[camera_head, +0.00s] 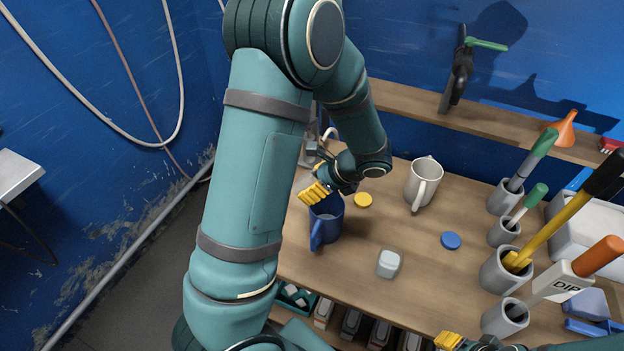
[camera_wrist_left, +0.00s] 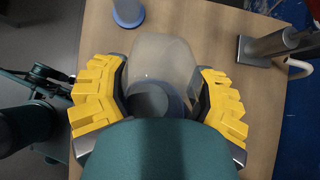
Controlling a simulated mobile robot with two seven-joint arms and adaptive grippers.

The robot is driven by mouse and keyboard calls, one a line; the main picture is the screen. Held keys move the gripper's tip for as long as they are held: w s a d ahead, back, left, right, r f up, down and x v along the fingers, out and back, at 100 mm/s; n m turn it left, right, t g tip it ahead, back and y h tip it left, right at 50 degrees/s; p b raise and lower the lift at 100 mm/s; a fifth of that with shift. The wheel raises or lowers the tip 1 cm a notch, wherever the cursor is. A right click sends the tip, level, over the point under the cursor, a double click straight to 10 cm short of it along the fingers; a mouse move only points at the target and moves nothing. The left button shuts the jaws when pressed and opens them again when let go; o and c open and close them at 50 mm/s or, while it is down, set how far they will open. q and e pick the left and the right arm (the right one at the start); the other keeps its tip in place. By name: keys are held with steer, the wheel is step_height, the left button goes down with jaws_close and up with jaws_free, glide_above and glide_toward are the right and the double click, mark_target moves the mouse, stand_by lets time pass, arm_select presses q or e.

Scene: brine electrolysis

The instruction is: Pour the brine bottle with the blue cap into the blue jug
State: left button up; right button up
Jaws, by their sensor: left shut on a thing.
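My left gripper (camera_head: 316,192) is just above the blue jug (camera_head: 325,222), near the table's left end. In the left wrist view, its yellow fingers (camera_wrist_left: 160,98) are shut on a translucent bottle (camera_wrist_left: 160,58). A dark round shape shows through or beyond the bottle. In the head view my gripper hides the bottle, so I cannot tell whether liquid flows. The blue cap (camera_head: 451,240) lies apart on the table. My right gripper (camera_head: 448,341) shows only partly at the bottom edge; its opening cannot be seen.
A white jug (camera_head: 424,183) and a yellow cap (camera_head: 363,200) are right of the blue jug. A pale container (camera_head: 388,263) stands in front. Grey tool holders (camera_head: 503,269) crowd the right side. A grey stand (camera_wrist_left: 265,48) is beside my left gripper.

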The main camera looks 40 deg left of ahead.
arm_select(q)
steer(key=shift+d+r+t+h+p, duration=0.1)
steer(key=shift+r+t+h+p, duration=0.3)
steer(key=shift+h+p, duration=0.45)
steer(key=h+p, duration=0.1)
steer(key=p, duration=0.1)
steer(key=d+h+p, duration=0.1)
steer(key=h+p, duration=0.1)
steer(key=t+h+p, duration=0.1)
steer(key=p, duration=0.1)
steer(key=shift+w+d+r+h, duration=0.2)
steer(key=shift+r+h, duration=0.15)
steer(key=shift+w+d+t+h+p, duration=0.1)
steer(key=shift+d+t+h+p, duration=0.15)
steer(key=shift+h+p, duration=0.7)
steer(key=shift+f+y, duration=0.1)
steer(key=shift+y, duration=0.15)
